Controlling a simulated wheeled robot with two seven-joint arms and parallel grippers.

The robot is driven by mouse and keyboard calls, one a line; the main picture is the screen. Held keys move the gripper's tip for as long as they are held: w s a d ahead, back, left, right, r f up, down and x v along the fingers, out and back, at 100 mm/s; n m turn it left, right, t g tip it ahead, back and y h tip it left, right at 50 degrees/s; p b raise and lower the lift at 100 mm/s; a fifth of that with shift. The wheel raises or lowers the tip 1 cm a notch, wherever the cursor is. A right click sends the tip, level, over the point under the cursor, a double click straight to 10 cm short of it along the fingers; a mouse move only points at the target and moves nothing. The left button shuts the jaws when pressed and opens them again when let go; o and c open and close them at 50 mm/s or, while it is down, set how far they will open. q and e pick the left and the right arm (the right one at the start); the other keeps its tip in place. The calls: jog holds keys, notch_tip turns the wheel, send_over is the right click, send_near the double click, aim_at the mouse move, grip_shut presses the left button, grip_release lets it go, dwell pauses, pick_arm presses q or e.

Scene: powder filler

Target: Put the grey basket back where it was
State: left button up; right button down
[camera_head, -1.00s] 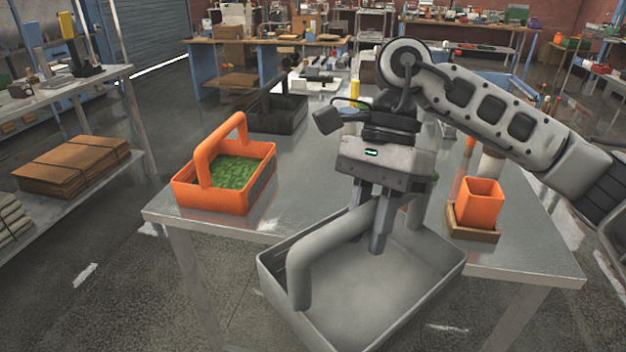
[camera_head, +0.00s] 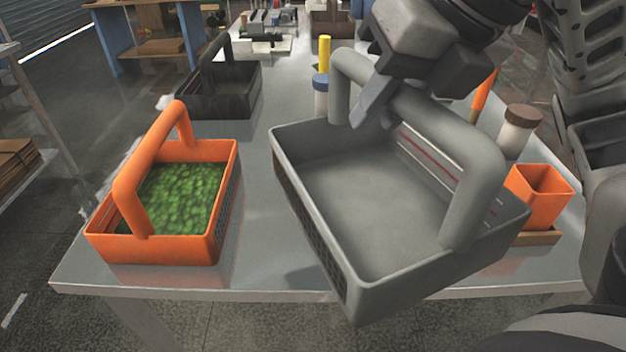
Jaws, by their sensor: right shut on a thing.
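The grey basket (camera_head: 375,205) is large and empty, with a thick arched handle (camera_head: 470,185). It is tilted and hangs in front of and over the table's front edge. My right gripper (camera_head: 372,115) comes from the upper right and is shut on the basket's handle near its far part. The far fingertip is partly hidden by the gripper body and handle. Whether the basket's underside touches the table cannot be seen clearly. My left gripper is not in view.
An orange basket (camera_head: 225,190) with green contents stands on the metal table (camera_head: 255,268) at left. A black basket (camera_head: 225,92) stands behind it. An orange cup (camera_head: 540,195) on a wooden base and a brown-lidded jar (camera_head: 518,130) are close at right. Bare table lies between the orange and grey baskets.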

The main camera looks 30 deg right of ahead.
send_near(323, 144)
jog(key=x, duration=0.2)
jog(key=w+f, duration=0.4)
jog(key=shift+w+f, duration=0.15)
jog(key=shift+f, duration=0.1)
jog(key=shift+w+f, duration=0.2)
jog(key=shift+f, duration=0.05)
jog(key=shift+w+f+p, duration=0.2)
jog(key=shift+f, duration=0.75)
jog(key=shift+w+f+p, duration=0.2)
jog(key=shift+f, duration=0.75)
jog(key=c, duration=1.2)
grip_release()
jog(key=shift+o, duration=0.2)
jog(key=v, duration=1.2)
